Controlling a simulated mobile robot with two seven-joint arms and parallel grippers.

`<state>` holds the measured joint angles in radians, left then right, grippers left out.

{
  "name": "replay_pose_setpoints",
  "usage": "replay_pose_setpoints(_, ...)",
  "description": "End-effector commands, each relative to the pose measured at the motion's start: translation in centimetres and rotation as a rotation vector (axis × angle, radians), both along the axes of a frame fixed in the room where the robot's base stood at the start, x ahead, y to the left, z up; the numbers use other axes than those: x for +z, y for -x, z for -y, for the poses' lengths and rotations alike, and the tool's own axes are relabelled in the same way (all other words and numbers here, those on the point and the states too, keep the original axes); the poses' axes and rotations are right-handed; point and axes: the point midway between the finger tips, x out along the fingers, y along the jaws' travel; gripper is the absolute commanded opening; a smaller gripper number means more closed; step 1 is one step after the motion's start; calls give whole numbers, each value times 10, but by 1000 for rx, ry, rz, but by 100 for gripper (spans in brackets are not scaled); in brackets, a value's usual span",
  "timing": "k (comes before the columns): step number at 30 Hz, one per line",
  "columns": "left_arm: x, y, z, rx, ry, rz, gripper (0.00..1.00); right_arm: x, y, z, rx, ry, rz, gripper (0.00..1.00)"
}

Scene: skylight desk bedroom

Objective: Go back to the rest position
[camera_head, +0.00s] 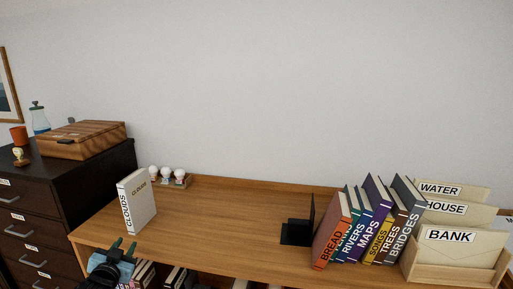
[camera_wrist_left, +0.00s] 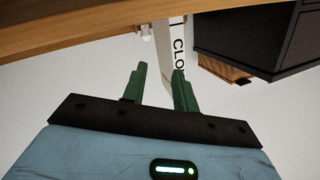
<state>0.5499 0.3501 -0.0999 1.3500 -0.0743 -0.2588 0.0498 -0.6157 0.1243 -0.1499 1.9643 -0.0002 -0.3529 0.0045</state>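My left gripper (camera_head: 124,246) shows at the lower left of the head view, in front of the desk's near left edge. In the left wrist view its two green fingers (camera_wrist_left: 158,85) stand apart with nothing between them, so it is open and empty. The white CLOUDS book (camera_head: 138,202) stands upright on the left part of the desk (camera_head: 222,215), apart from the gripper. Its spine (camera_wrist_left: 177,45) also shows in the left wrist view beyond the fingers, partly hidden by one. My right gripper is not in view.
Several leaning books (camera_head: 367,225) stand beside a black bookend (camera_head: 297,232) at the right, next to a wooden letter holder (camera_head: 450,272). White bulbs (camera_head: 167,173) sit at the back left. A dark drawer cabinet (camera_head: 75,190) stands left. The desk's middle is clear.

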Motion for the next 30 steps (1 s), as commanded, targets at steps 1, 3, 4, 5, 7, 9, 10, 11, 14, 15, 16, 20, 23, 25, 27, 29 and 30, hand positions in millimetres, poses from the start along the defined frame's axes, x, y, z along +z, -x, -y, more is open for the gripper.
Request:
replay_pose_setpoints(1, -9, 1, -2, 11, 17, -46, 29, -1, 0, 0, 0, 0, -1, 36)
replay_pose_setpoints(3, -22, 4, -2, 21, 38, -109, 29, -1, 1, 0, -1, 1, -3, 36)
replay_pose_setpoints(4, -34, 13, 4, 12, 39, -119, 29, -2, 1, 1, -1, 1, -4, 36)
replay_pose_setpoints(5, -42, 19, 8, 5, 41, -128, 29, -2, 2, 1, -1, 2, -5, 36)
replay_pose_setpoints(7, -60, 33, 18, -8, 48, -150, 29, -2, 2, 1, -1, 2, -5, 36)
replay_pose_setpoints(9, -78, 48, 28, -20, 56, -174, 29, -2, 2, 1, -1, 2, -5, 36)
replay_pose_setpoints(10, -87, 56, 32, -26, 59, -186, 29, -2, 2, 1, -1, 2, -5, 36)
replay_pose_setpoints(11, -94, 63, 37, -32, 64, -197, 29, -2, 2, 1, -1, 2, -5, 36)
replay_pose_setpoints(14, -125, 95, 54, -52, 84, -242, 29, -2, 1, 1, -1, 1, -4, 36)
replay_pose_setpoints(15, -137, 109, 61, -61, 92, -262, 29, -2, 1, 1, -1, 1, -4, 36)
replay_pose_setpoints(16, -147, 122, 67, -67, 100, -280, 29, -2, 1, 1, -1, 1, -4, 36)
replay_pose_setpoints(20, -187, 184, 95, -95, 140, -357, 29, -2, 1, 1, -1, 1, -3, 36)
replay_pose_setpoints(23, -211, 234, 115, -110, 177, -417, 29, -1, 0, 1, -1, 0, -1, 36)
replay_pose_setpoints(25, -225, 271, 128, -117, 203, -459, 29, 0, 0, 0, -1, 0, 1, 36)
replay_pose_setpoints(27, -234, 307, 140, -122, 230, -500, 29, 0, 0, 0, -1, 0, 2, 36)
replay_pose_setpoints(29, -241, 337, 150, -124, 254, -535, 29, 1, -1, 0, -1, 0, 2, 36)
replay_pose_setpoints(30, -243, 356, 156, -124, 269, -556, 29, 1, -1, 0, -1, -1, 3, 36)
